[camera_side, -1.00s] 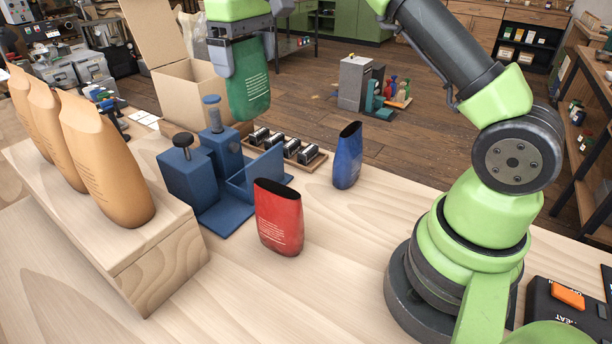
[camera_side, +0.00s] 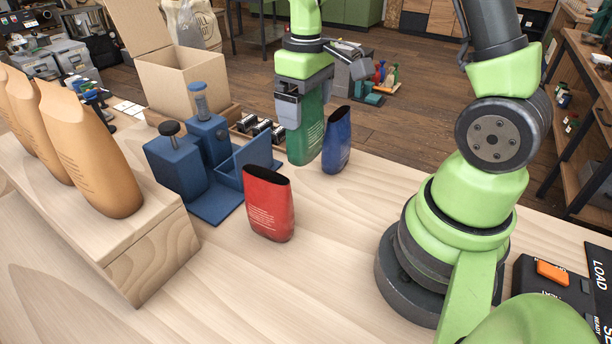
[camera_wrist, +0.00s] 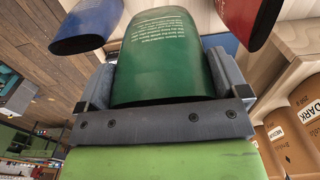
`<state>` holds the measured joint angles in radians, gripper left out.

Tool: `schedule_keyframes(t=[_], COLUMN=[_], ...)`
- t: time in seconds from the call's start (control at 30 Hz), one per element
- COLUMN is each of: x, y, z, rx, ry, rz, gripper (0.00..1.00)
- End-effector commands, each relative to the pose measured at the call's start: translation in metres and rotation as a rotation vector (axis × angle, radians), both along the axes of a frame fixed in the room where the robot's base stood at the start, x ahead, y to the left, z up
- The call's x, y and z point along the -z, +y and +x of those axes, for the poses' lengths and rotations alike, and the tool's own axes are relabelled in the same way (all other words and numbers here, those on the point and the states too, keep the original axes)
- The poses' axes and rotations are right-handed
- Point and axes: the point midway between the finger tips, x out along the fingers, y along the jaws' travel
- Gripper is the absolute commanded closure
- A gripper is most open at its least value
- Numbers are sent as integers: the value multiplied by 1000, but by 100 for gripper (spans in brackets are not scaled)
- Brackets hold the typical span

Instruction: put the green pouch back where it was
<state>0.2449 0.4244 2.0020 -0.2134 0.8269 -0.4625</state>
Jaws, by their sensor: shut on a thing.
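The green pouch (camera_side: 306,130) is upright between the jaws of my gripper (camera_side: 303,108). Its base is at or just above the table, beside the blue pouch; I cannot tell if it touches the wood. In the wrist view the green pouch (camera_wrist: 168,60) fills the middle, with a finger on each side. The blue pouch (camera_side: 337,140) stands open-topped just right of it. The red pouch (camera_side: 269,204) stands open-topped nearer the front left. The wrist view also shows parts of the blue pouch (camera_wrist: 88,24) and the red pouch (camera_wrist: 248,18).
A blue fixture (camera_side: 188,165) with two knobs stands left of the pouches. A rack with small dark cylinders (camera_side: 258,131) is behind it. An open cardboard box (camera_side: 186,80) is at the back. Tan bags (camera_side: 92,155) stand on a wooden block (camera_side: 150,250).

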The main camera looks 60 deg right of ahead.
Motion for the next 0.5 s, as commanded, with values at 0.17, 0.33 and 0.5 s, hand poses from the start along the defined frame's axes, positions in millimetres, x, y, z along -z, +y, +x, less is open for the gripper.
schedule_keyframes(t=[0.17,0.33,0.5], x=[35,52,79], y=[0,0,0], z=[-2,-1,-1], rx=[1,1,1], ry=[8,6,8], rz=[3,2,2], gripper=[45,45,45])
